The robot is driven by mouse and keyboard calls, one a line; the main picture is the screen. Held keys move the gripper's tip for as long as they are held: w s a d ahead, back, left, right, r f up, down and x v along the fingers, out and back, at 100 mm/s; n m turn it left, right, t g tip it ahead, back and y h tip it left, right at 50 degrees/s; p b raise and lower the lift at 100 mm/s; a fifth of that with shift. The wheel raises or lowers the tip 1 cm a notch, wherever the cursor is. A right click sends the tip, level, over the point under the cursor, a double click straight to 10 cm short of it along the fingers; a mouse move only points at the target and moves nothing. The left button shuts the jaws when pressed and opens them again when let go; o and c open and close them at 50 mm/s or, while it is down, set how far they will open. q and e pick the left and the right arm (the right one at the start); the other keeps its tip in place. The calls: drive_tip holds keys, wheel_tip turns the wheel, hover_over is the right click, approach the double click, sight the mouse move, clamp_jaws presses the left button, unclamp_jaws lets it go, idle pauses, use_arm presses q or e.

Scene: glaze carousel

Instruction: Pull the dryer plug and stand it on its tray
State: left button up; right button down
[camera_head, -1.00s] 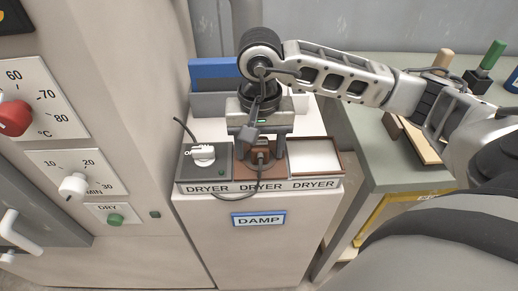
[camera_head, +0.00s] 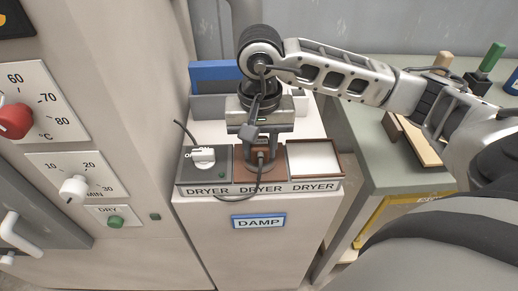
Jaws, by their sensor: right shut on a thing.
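The brown dryer plug (camera_head: 263,158) stands in the middle, brown section (camera_head: 245,177) of the row marked DRYER. Its dark cord droops over the front edge toward the left. My right gripper (camera_head: 262,148) comes down from above and is shut on the plug, hiding most of it. The tray (camera_head: 314,157) at the right of the row has a white floor and a brown rim, and it is empty. My left gripper is not in view.
The dark grey section (camera_head: 190,176) on the left holds a white switch (camera_head: 203,155) and a small green light.

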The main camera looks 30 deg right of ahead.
sight(261, 142)
drive_tip(key=shift+r+p, duration=0.45)
drive_tip(key=shift+r, duration=0.45)
drive_tip(key=shift+r+p, duration=0.9)
drive_tip(key=shift+r, duration=0.75)
drive_tip(key=shift+b, duration=0.4)
